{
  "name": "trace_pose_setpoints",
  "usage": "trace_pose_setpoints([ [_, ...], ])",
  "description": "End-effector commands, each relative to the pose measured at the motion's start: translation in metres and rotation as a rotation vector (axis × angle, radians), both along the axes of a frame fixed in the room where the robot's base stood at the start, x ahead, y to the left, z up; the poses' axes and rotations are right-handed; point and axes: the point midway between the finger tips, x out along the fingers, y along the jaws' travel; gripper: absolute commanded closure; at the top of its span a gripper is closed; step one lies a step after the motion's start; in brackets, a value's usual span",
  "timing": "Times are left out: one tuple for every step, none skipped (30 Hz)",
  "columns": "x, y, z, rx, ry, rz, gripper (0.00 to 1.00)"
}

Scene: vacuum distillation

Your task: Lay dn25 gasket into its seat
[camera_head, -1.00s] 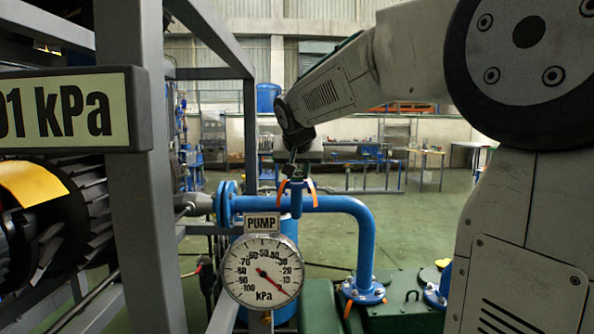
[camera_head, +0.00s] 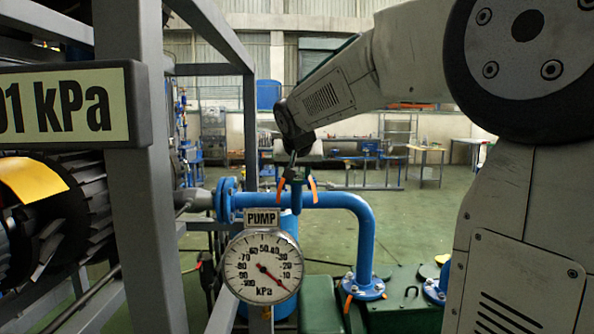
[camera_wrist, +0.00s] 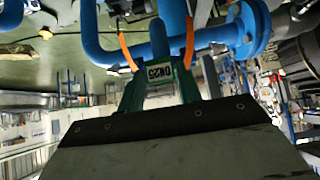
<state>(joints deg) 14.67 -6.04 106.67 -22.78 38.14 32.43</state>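My gripper (camera_head: 297,188) is at the end of the arm, pointing down over the blue pipe (camera_head: 320,202). In the wrist view my gripper (camera_wrist: 157,50) has its two orange-tipped fingers apart, one on each side of a short blue stub (camera_wrist: 158,40). A DN25 label (camera_wrist: 158,72) shows between the fingers. I cannot make out the gasket in either view. The seat face on the stub is too small and partly hidden to tell whether anything lies on it.
A round PUMP gauge (camera_head: 263,267) stands in front of the pipe, its needle near the low end. A grey frame post (camera_head: 142,180) and a kPa display (camera_head: 70,108) are close on the left. A bolted blue flange (camera_head: 361,288) is below right.

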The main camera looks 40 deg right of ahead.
Motion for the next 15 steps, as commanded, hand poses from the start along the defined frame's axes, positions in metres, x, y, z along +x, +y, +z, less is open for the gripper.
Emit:
trace_pose_setpoints([
  [0.0, 0.0, 0.0, 0.0, 0.0, 0.0, 0.51],
  [0.0, 0.0, 0.0, 0.0, 0.0, 0.0, 0.45],
  [0.0, 0.0, 0.0, 0.0, 0.0, 0.0, 0.45],
  [0.0, 0.0, 0.0, 0.0, 0.0, 0.0, 0.45],
  [0.0, 0.0, 0.0, 0.0, 0.0, 0.0, 0.45],
  [0.0, 0.0, 0.0, 0.0, 0.0, 0.0, 0.45],
  [0.0, 0.0, 0.0, 0.0, 0.0, 0.0, 0.45],
  [0.0, 0.0, 0.0, 0.0, 0.0, 0.0, 0.45],
  [0.0, 0.0, 0.0, 0.0, 0.0, 0.0, 0.45],
  [0.0, 0.0, 0.001, 0.0, 0.0, 0.0, 0.45],
  [-0.001, 0.001, 0.002, -0.001, -0.001, 0.0, 0.45],
  [-0.002, 0.002, 0.004, -0.001, -0.002, 0.001, 0.45],
  [-0.004, 0.003, 0.006, -0.001, -0.002, 0.001, 0.45],
  [-0.006, 0.005, 0.009, -0.001, -0.003, 0.001, 0.45],
  [-0.009, 0.007, 0.013, -0.001, -0.003, 0.001, 0.45],
])
